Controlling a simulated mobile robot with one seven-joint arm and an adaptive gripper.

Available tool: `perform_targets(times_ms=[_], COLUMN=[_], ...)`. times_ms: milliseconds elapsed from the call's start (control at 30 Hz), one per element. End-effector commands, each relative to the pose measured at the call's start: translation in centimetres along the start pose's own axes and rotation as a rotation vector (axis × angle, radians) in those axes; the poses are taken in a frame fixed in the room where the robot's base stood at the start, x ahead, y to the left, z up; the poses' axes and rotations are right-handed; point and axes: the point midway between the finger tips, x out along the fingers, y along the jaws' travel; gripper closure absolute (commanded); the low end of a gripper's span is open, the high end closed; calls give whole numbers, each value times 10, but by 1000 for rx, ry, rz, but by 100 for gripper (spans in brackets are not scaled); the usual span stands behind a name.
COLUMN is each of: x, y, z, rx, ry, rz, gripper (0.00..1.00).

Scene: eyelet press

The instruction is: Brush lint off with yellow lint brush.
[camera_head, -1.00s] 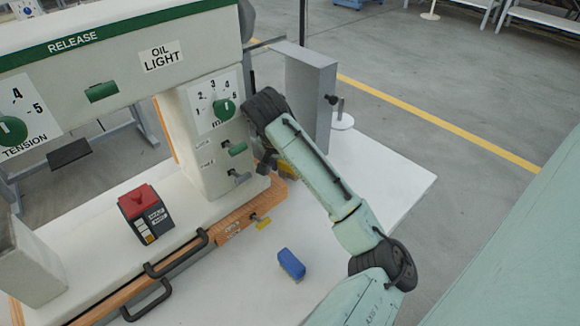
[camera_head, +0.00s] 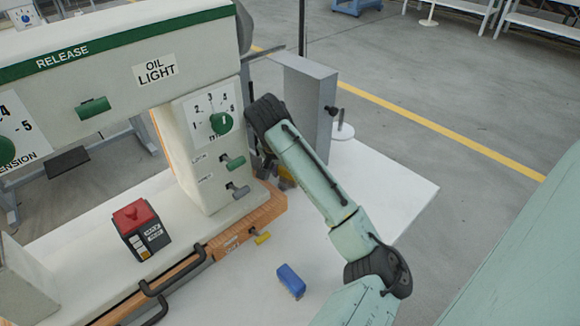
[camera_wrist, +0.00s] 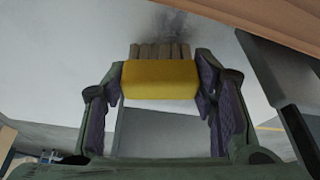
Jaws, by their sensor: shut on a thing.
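The yellow lint brush (camera_wrist: 160,79) is between the purple finger pads of my gripper (camera_wrist: 160,92) in the wrist view, and the jaws are shut on it. Its pale bristles (camera_wrist: 160,52) point away from my gripper toward a light grey surface. A dark smudgy patch (camera_wrist: 178,22), perhaps lint, shows on that surface just beyond the bristles. I cannot tell whether the bristles touch it. In the head view, only a bit of yellow (camera_head: 286,173) shows behind my arm beside the press column, and my gripper is mostly hidden there.
A blue brush-like block (camera_head: 291,281) lies on the white table (camera_head: 390,180). The grey upright box (camera_head: 310,100) stands behind my arm. The press column (camera_head: 212,150), with green and grey knobs, and its wooden edge (camera_head: 245,220) are close at the left. The table's right side is clear.

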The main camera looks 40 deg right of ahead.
Motion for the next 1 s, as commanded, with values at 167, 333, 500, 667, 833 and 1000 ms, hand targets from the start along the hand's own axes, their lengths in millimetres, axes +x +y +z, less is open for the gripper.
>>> perform_targets(times_ms=[167,333,500,667,833,1000], x=[-2,-4,-5,-5,-4,-16], y=[-7,2,16,20,21,22], z=[16,18,21,22,22,16], rx=[-46,-48,-47,-47,-45,-42], ry=[8,8,8,4,2,6], rz=[-11,-10,-9,-8,-6,-5], gripper=[74,74,74,73,73,74])
